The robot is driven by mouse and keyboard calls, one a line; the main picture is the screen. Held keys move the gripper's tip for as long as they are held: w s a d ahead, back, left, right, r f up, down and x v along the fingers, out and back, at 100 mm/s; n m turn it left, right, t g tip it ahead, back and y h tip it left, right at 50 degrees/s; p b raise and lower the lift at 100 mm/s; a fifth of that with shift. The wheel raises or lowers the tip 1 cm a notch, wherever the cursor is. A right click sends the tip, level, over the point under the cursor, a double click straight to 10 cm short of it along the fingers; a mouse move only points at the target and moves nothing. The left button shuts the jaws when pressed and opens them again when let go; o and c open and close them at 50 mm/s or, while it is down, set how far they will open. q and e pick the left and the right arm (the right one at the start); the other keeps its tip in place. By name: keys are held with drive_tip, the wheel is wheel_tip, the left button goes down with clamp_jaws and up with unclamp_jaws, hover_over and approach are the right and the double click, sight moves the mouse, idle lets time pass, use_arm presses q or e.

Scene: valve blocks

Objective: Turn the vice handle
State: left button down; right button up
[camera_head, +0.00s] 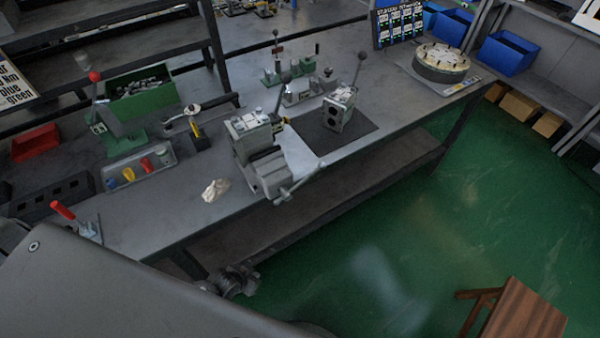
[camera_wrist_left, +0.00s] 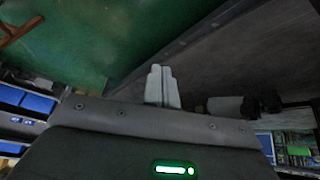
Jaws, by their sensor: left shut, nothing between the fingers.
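The grey vice (camera_head: 268,172) is mounted at the front edge of the workbench (camera_head: 150,222). Its handle (camera_head: 303,182) is a thin bar at the front, slanting up to the right beyond the bench edge. A metal block (camera_head: 250,124) sits at the top of the vice. My left gripper (camera_head: 240,280) is low in front of the bench, below and left of the vice handle and apart from it. Its fingers show pressed together and empty in the left wrist view (camera_wrist_left: 163,87). My left arm hides the lower left of the head view. My right gripper is not in view.
A second valve block (camera_head: 340,110) stands on a black mat right of the vice. A grey tray (camera_head: 140,170), a crumpled cloth (camera_head: 216,190) and a red-handled clamp (camera_head: 75,220) lie left. A wooden stool (camera_head: 525,312) stands lower right. The green floor between is clear.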

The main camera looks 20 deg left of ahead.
use_arm(q)
drive_tip(key=w+d+r+m+t+h+p, duration=0.15)
drive_tip(key=w+r, duration=0.25)
drive_tip(key=r, duration=1)
drive_tip(key=w+d+r+m+t+h, duration=0.2)
drive_tip(key=w+r+m+t, duration=0.15)
drive_tip(key=r, duration=0.95)
drive_tip(key=w+d+r+m+t+h, duration=0.15)
drive_tip(key=w+r, duration=0.25)
drive_tip(key=r, duration=1)
drive_tip(key=p, duration=0.1)
approach(313, 171)
drive_tip(key=w+d+r, duration=0.2)
drive_tip(key=w, duration=0.1)
drive_tip(key=shift+n, duration=0.25)
drive_tip(key=f, duration=0.1)
drive_tip(key=w+f, duration=0.1)
drive_tip(key=f, duration=0.2)
drive_tip(key=shift+w+d+f, duration=0.15)
drive_tip(key=shift+w+d, duration=0.05)
drive_tip(key=shift+d, duration=0.1)
drive_tip(key=shift+w, duration=0.1)
